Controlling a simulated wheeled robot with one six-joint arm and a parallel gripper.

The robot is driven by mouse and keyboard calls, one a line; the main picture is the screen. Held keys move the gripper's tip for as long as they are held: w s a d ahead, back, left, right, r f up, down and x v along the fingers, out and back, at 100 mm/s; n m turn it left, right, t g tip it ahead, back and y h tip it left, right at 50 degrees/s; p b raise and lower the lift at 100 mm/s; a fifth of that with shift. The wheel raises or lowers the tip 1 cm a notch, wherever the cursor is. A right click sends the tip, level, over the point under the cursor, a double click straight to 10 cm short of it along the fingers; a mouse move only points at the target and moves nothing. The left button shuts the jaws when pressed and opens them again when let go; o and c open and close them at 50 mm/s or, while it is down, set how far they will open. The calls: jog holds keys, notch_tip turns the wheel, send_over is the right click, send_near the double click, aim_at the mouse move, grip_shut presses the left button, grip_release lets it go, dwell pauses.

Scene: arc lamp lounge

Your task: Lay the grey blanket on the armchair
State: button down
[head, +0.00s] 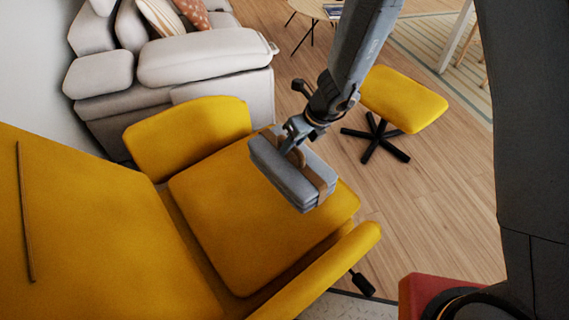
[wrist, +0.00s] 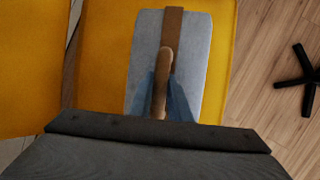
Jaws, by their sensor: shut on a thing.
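The grey blanket (head: 275,175) is a folded bundle with a brown strap and handle. It is over the front part of the yellow armchair's seat (head: 215,205); I cannot tell whether it touches the seat. My gripper (head: 296,140) is shut on the strap's handle from above. In the wrist view the blanket (wrist: 200,60) lies in front of my gripper (wrist: 161,100), with the handle between the fingers and the yellow seat (wrist: 105,60) behind it. The armchair has a backrest at left and two armrests.
A yellow footstool (head: 405,97) on a black star base stands to the right. A grey sofa (head: 200,58) with cushions is behind the armchair. A small round table (head: 308,8) is at the back. Wooden floor is clear between the armchair and the footstool.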

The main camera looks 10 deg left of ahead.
aim_at(291, 156)
jog(key=shift+f+b, duration=0.7)
jog(key=shift+f, duration=2.1)
jog(key=c, duration=1.6)
grip_release()
jog(key=shift+c, duration=0.2)
jog(key=p+v, duration=0.3)
jog(key=v, duration=0.9)
jog(key=shift+d, duration=0.1)
